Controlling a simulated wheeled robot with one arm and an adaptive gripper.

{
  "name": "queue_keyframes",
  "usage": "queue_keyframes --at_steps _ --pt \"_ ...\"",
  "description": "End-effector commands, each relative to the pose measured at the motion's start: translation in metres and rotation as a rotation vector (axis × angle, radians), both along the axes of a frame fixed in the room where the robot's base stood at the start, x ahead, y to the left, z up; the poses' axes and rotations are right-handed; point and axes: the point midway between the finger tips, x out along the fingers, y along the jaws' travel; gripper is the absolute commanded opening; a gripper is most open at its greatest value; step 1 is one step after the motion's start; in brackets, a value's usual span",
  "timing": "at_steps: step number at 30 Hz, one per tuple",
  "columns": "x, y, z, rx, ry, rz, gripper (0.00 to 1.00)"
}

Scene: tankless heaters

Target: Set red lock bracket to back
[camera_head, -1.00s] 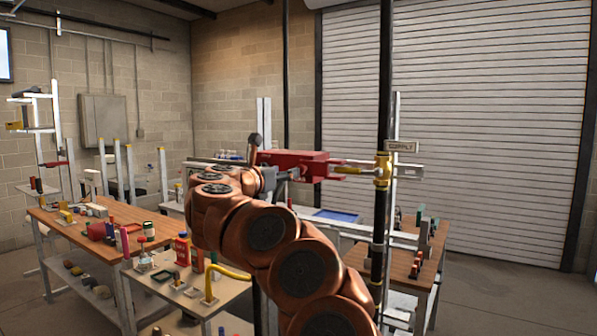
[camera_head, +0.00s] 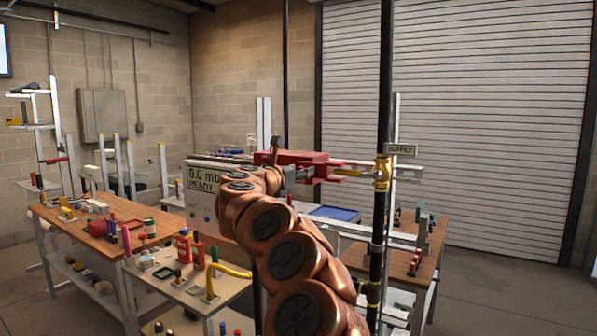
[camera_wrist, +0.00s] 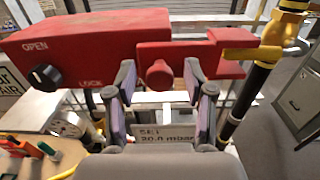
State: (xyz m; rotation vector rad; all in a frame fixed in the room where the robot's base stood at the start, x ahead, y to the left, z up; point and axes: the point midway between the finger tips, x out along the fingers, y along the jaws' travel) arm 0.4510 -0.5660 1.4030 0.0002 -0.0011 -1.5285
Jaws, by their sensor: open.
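The red lock bracket (camera_head: 300,158) is a long red body beside the black pipe in the head view. In the wrist view the red lock bracket (camera_wrist: 85,42) spans the upper picture, with "OPEN" and "LOCK" lettering and a black knob (camera_wrist: 44,77) at its left. A round red knob (camera_wrist: 158,73) sticks out from its middle part. My gripper (camera_wrist: 159,70) is open, with one finger on each side of the red knob in the picture. I cannot tell whether the fingers touch it. In the head view my gripper (camera_head: 291,175) is small, just below the bracket.
A yellow-handled brass valve (camera_head: 382,171) on the black pipe (camera_head: 379,225) is right of the bracket, near a "SUPPLY" sign (camera_head: 401,150). A panel reading "0.0 mb READY" (camera_head: 203,177) stands behind my arm.

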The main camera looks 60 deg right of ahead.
Motion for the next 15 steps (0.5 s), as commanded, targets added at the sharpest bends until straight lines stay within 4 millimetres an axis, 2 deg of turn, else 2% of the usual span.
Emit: queue_keyframes --at_steps 2,15 --pt "0.0 0.0001 -0.0001 0.0 0.0 0.0 0.53" --pt "0.0002 0.0003 -0.0001 0.0 0.001 0.0 0.07"
